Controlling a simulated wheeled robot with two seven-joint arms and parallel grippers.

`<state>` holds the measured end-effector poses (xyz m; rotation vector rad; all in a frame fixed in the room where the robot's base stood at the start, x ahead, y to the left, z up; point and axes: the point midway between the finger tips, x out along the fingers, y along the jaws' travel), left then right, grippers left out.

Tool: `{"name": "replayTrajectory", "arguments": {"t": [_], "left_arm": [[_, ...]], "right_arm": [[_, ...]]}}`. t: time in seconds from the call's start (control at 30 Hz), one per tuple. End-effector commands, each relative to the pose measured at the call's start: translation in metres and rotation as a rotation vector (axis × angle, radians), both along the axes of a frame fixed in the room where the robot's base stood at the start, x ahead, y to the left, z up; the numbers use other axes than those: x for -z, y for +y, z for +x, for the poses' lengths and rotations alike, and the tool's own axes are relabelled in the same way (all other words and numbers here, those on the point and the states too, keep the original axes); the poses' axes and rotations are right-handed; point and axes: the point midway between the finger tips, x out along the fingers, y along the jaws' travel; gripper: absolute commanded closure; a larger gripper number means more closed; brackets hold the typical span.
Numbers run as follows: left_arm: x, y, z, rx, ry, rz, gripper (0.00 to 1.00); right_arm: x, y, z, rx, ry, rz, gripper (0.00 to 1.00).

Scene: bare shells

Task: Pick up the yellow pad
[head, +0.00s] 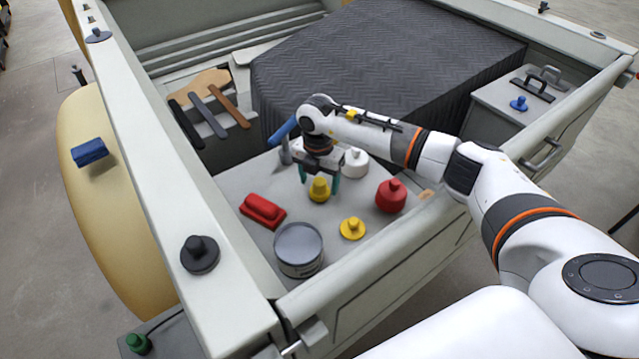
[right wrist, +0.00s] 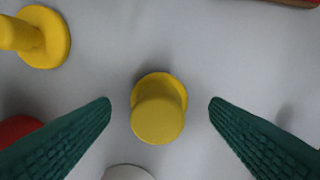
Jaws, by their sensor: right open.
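Two yellow things with a round base and an upright knob stand on the grey floor of the cargo bed. One, a thick yellow piece (head: 319,189), is below and between the fingers of my right gripper (head: 320,174). In the right wrist view this yellow piece (right wrist: 158,112) lies between the open green fingertips (right wrist: 160,103), with a gap on each side. The other, a wide flat yellow pad (head: 352,229), stands nearer the tailgate; the wrist view shows this pad (right wrist: 42,38) at top left. I cannot tell which is meant. My left gripper is not in view.
A red bottle (head: 390,196), a white bottle (head: 355,162), a red block (head: 263,210) and a grey can (head: 298,250) stand close around. A dark quilted box (head: 390,60) fills the back. The side wall (head: 170,160) and tailgate (head: 400,250) bound the bed.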

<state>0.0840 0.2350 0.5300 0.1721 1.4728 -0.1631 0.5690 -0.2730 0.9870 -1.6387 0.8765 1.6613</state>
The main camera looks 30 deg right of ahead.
Motion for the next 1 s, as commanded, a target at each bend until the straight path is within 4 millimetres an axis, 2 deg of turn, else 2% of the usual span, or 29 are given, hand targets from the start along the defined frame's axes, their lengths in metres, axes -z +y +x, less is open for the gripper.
{"name": "replayTrajectory", "arguments": {"t": [0.13,0.37,0.67,1.0], "left_arm": [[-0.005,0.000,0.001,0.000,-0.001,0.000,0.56],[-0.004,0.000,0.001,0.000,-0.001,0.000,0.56],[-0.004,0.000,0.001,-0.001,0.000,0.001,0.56],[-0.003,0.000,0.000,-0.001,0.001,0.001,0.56]], "right_arm": [[0.013,-0.001,0.000,0.002,0.000,0.000,0.30],[0.015,-0.001,0.000,0.001,-0.001,0.000,0.30],[0.015,-0.001,0.000,0.001,-0.001,0.000,0.77],[0.013,-0.001,0.000,0.001,-0.002,0.000,0.78]]}}
